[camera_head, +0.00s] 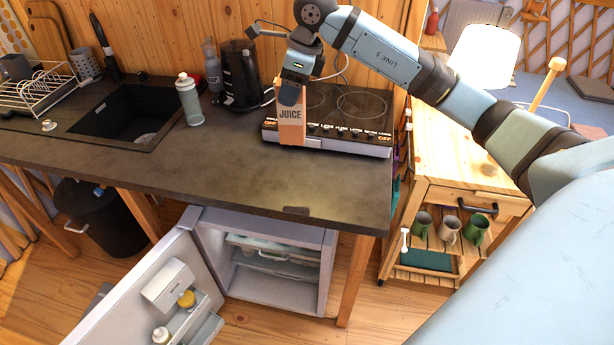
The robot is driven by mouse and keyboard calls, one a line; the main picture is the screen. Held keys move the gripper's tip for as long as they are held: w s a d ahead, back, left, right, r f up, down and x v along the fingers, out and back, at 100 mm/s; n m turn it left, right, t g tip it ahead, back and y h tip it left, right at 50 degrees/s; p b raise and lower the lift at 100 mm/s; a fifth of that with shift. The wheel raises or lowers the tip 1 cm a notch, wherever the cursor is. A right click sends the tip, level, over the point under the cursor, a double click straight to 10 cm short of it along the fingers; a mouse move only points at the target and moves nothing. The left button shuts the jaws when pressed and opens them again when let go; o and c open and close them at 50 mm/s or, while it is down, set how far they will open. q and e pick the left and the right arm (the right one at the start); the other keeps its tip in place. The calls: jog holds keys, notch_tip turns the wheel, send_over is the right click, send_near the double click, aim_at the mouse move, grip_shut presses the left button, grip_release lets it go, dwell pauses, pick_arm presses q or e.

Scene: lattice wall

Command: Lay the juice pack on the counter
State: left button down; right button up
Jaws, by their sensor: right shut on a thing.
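The juice pack (291,128) is an orange-brown carton marked "JUICE". It is upright in front of the two-plate cooktop (340,143), near its left end. My right gripper (291,97) is above the pack and shut on its top. I cannot tell whether the pack's bottom touches the cooktop, the counter or neither. The dark grey counter (230,172) runs across the view, with bare surface in front of and left of the pack. My left gripper is not in view.
A black kettle (240,76) and a white-green bottle (189,100) stand left of the pack. A dark sink (125,115) and a dish rack (38,90) are further left. Below the counter, a small fridge (270,262) stands open. A wooden trolley (455,175) is at the right.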

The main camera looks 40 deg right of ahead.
aim_at(294, 135)
jog(key=shift+w+d+r+m, duration=0.4)
jog(key=shift+r+m, duration=0.2)
jog(key=shift+m, duration=0.1)
notch_tip(294, 135, down, 14)
jog(key=shift+s+f+p, duration=0.1)
jog(key=shift+f+p, duration=0.1)
jog(key=shift+p, duration=0.85)
notch_tip(294, 135, down, 5)
jog(key=shift+p, duration=0.35)
jog(key=shift+f, duration=0.2)
jog(key=o, duration=1.6)
jog(key=shift+r, duration=0.1)
